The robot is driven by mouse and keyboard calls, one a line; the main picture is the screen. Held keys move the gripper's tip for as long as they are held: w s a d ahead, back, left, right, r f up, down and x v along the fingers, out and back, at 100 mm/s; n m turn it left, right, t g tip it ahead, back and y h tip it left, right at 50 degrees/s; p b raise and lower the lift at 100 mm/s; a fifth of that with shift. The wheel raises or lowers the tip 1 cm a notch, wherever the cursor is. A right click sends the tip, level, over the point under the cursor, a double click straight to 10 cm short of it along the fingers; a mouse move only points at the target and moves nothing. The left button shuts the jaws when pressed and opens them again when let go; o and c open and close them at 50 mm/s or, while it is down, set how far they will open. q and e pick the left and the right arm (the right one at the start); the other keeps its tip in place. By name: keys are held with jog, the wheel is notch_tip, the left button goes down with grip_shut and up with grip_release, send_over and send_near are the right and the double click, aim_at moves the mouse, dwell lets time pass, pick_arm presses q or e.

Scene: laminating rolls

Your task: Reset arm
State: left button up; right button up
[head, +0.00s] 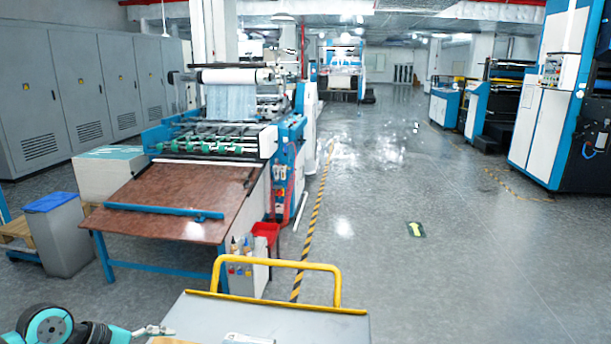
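My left arm comes in at the bottom left corner. Its gripper (155,331) is small in the picture, beside the left edge of a grey cart (290,317), and whether its fingers are open or shut is not clear. I see nothing held in it. My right gripper is not in view. A laminating machine (215,173) stands ahead on the left, with a white roll (235,75) across its top and a brown sloping table (165,205) at its front.
The cart's yellow handle (278,264) rises close in front. A grey bin with a blue lid (62,237) stands at left, near grey cabinets (85,90). Yellow-black floor tape (316,220) runs beside the machine. Open floor lies to the right, with blue-white machines (545,100) beyond.

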pick_arm(q)
jog(key=w+d+r+n+t+h, duration=0.1)
jog(key=d+r+n+t+h, duration=0.6)
jog(key=d+r+n+t, duration=0.65)
jog(key=a+f+n+y, duration=0.4)
jog(key=n+y, duration=0.3)
jog(key=n, duration=0.5)
jog(key=a+f+n+y, duration=0.35)
jog(key=n+y, duration=0.25)
jog(key=n, duration=0.7)
jog(key=s+a+f+n+g+y, duration=0.3)
jog(key=s+f+n+g, duration=0.2)
jog(key=s+f+n, duration=0.35)
jog(key=s+d+f+n+g+h, duration=0.1)
jog(key=s+d+f+n+g, duration=0.35)
jog(key=s, duration=0.45)
jog(key=s+d+f+n+g+h, duration=0.1)
jog(key=s+f+n+g+h, duration=0.15)
jog(key=s+f+g, duration=0.4)
notch_tip(320, 180, down, 26)
jog(key=s, duration=0.3)
jog(key=s+a+f+y, duration=0.1)
jog(key=s+a+f, duration=0.2)
jog(key=s+f, duration=1.3)
jog(key=shift+s+f+g, duration=0.15)
jog(key=shift+f+g, duration=0.1)
jog(key=shift+g, duration=0.1)
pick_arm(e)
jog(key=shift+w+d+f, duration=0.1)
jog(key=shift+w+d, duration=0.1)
